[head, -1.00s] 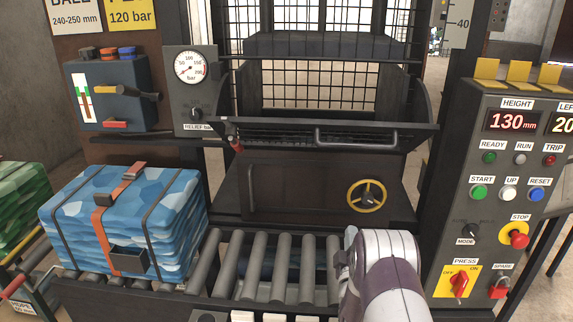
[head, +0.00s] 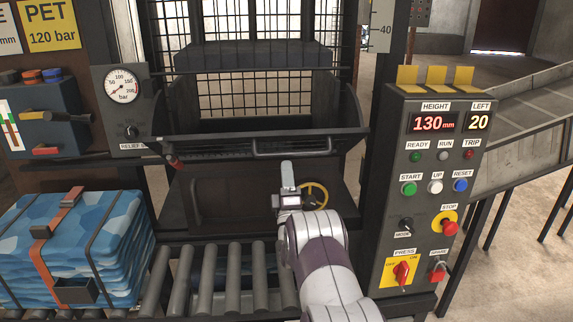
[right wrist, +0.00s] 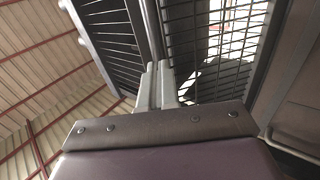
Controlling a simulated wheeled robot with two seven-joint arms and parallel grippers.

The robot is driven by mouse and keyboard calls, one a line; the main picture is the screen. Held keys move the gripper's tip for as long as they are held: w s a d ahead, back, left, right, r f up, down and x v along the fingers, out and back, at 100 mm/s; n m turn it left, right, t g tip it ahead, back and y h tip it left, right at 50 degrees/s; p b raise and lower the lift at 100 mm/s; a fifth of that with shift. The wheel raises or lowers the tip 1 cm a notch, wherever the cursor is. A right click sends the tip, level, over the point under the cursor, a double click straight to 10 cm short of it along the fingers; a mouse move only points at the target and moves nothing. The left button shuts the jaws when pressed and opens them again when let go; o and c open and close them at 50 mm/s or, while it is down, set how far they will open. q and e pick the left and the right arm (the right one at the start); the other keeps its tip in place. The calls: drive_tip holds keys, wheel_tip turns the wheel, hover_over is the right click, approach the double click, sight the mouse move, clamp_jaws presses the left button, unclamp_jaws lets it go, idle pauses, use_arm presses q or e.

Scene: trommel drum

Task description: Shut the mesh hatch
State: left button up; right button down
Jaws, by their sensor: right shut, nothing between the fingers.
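The mesh hatch (head: 220,139) hangs open in the head view, tilted out toward me below the caged chamber, with dark side plates at both ends. Its handle (head: 292,151) is a grey bar along the front edge. My right gripper (head: 287,172) is shut and empty. It points up, its tips just below the handle in the picture; I cannot tell whether they touch. The right wrist view shows its closed fingers (right wrist: 155,84) with dark mesh behind and a bar running up from the tips. My left gripper is not in view.
A yellow handwheel (head: 315,196) sits behind my right wrist. Rollers (head: 205,275) run below, with a strapped blue bale (head: 110,245) at left. A control panel (head: 430,190) stands close on the right, and a pressure gauge (head: 122,87) at left.

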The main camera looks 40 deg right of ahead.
drive_tip(key=shift+w+d+r, duration=0.2)
drive_tip(key=shift+w+r, duration=0.1)
drive_tip(key=shift+w, duration=0.05)
